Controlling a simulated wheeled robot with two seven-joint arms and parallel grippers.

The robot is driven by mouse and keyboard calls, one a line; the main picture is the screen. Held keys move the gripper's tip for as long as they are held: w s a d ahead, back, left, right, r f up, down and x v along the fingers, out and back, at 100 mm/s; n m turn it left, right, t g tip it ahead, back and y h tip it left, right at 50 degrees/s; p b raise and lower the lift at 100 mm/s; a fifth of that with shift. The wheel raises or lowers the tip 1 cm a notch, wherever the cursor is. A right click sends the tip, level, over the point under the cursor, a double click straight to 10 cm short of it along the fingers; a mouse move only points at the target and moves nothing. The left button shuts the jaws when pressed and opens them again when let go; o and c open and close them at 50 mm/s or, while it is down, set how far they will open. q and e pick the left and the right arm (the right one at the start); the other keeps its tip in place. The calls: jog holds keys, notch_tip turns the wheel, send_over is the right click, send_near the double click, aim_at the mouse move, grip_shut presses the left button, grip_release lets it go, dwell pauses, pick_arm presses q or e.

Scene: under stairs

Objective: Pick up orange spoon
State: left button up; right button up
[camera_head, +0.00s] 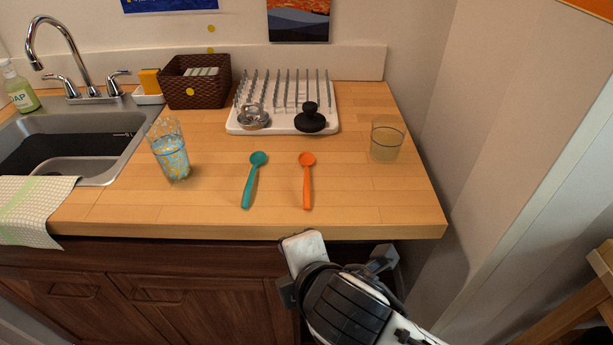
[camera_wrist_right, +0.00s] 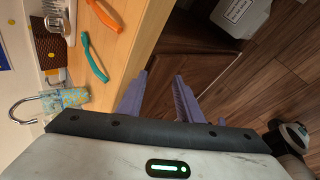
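The orange spoon (camera_head: 307,182) lies on the wooden counter right of center, its bowl toward the back and its handle toward the front edge. It also shows at the top of the right wrist view (camera_wrist_right: 104,14). My right gripper (camera_head: 335,275) is in front of the counter edge, nearer to me than the spoon and apart from it. In the right wrist view its two purple-grey fingers (camera_wrist_right: 160,97) are spread apart with nothing between them. My left gripper is not in view.
A teal spoon (camera_head: 252,180) lies left of the orange one. A patterned glass (camera_head: 171,150) stands to the left, a clear glass (camera_head: 386,140) to the right. Behind are a white drying rack (camera_head: 270,128) with lids and a brown basket (camera_head: 190,95). A sink (camera_head: 100,150) is at left.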

jog(key=w+r+n, duration=0.1)
jog(key=n, duration=0.1)
jog(key=r+n+t+h, duration=0.1)
jog(key=n, duration=0.1)
jog(key=w+r+n+t, duration=0.1)
jog(key=r+n, duration=0.1)
jog(key=shift+w+a+r, duration=0.1)
jog(key=shift+w+a, duration=0.1)
jog(key=shift+w, duration=0.15)
jog(key=n+t+h, duration=0.2)
jog(key=n+t, duration=0.1)
jog(key=n, duration=0.4)
send_near(307, 178)
jog(key=x, duration=0.3)
jog(key=shift+w+r, duration=0.1)
jog(key=shift+w, duration=0.15)
jog(key=shift+f+p+x, duration=0.2)
jog(key=shift+p+x, duration=0.2)
jog(key=shift+x, duration=2.7)
jog(key=shift+s, duration=0.1)
jog(key=shift+c, duration=0.5)
grip_shut()
